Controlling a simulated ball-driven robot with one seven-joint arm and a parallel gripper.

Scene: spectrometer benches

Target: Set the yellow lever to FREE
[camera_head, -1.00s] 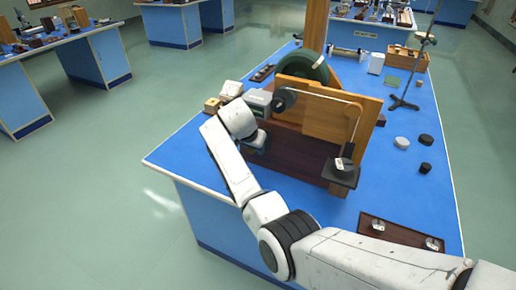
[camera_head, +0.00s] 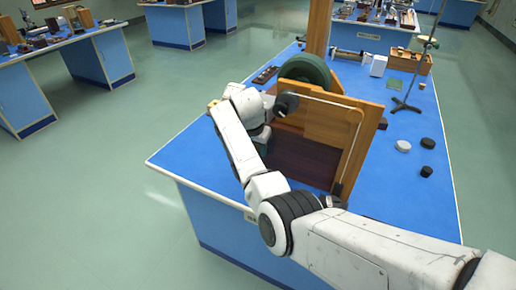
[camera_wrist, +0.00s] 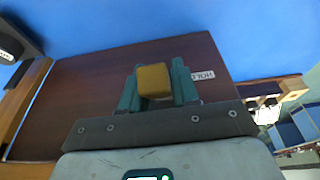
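The yellow lever (camera_wrist: 154,81) shows as a yellow block in the wrist view, in front of a dark brown panel (camera_wrist: 90,85). My gripper (camera_wrist: 155,84) has its two teal fingers on either side of it, with no clear gap, and appears shut on it. A white label reading HOLD (camera_wrist: 203,75) is just right of the fingers, upside down. In the head view my wrist hides the lever and fingertips at the left of the wooden apparatus (camera_head: 335,125).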

